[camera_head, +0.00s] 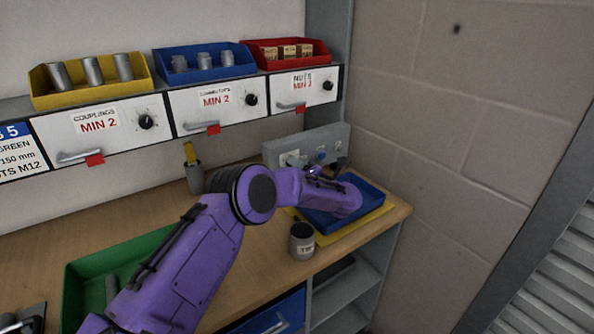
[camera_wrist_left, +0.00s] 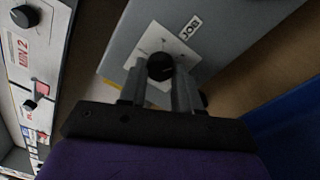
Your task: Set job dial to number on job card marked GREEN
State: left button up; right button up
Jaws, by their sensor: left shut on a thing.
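The dial's setting is too small to read. A job card (camera_head: 22,152) at the left edge, partly cut off, reads "B 5" and "GREEN". My right gripper is not in view.
Yellow (camera_head: 92,97), blue (camera_head: 205,75) and red (camera_head: 262,62) bins stand on the shelf above labelled drawers with black dials. A green tray (camera_head: 75,290), a grey cup (camera_head: 301,247) and a blue tray (camera_head: 372,190) on a yellow mat are on the bench.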

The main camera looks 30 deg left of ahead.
pick_arm(q)
jog(key=o, duration=1.1)
jog(key=shift+c, duration=0.2)
jog(key=b+v, duration=0.2)
jog(key=v, duration=0.8)
jog(key=shift+d+b, duration=0.3)
jog(key=shift+s, duration=0.1)
